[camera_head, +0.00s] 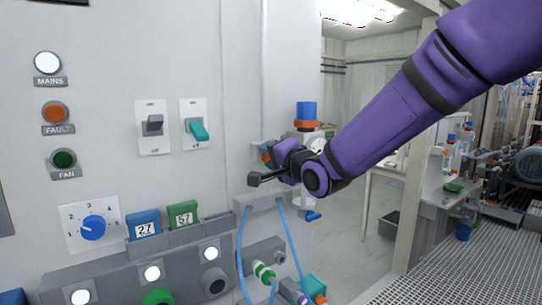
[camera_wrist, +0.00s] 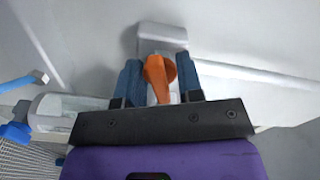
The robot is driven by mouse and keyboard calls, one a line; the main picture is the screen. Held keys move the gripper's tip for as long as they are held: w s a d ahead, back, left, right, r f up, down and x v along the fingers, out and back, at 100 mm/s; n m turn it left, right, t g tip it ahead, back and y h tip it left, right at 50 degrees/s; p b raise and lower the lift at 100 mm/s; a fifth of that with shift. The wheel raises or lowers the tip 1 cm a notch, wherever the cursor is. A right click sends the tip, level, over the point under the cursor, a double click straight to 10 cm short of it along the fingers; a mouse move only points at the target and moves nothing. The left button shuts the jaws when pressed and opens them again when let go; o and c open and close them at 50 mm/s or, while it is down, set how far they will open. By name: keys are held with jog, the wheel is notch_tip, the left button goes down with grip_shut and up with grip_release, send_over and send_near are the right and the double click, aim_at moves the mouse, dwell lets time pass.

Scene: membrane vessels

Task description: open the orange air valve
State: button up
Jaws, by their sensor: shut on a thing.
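The orange air valve (camera_wrist: 158,76) shows in the wrist view as an orange lever and round knob on a pale fitting at the wall. My gripper (camera_wrist: 159,84) has one blue-grey finger on each side of the lever and is shut on it. In the head view my gripper (camera_head: 269,156) is at the wall panel's right edge, at the end of my purple arm. A small orange part shows there, but the fingers and wrist hide most of the valve.
A clear vessel with an orange and blue top (camera_head: 306,113) stands just behind my wrist. Left are switches (camera_head: 152,125) and a blue dial (camera_head: 93,228). Blue hoses (camera_head: 291,240) hang below my gripper. A pale cylinder (camera_wrist: 70,108) lies left in the wrist view.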

jog(key=n, duration=0.6)
jog(key=shift+n, duration=0.3)
jog(key=n, duration=0.5)
jog(key=shift+f, duration=0.1)
dwell(0.3)
jog(key=o, duration=0.6)
jog(key=shift+c, duration=0.2)
jog(key=v, duration=1)
jog(key=shift+s+d, duration=0.25)
jog(key=shift+s, duration=0.1)
jog(key=shift+d, duration=0.1)
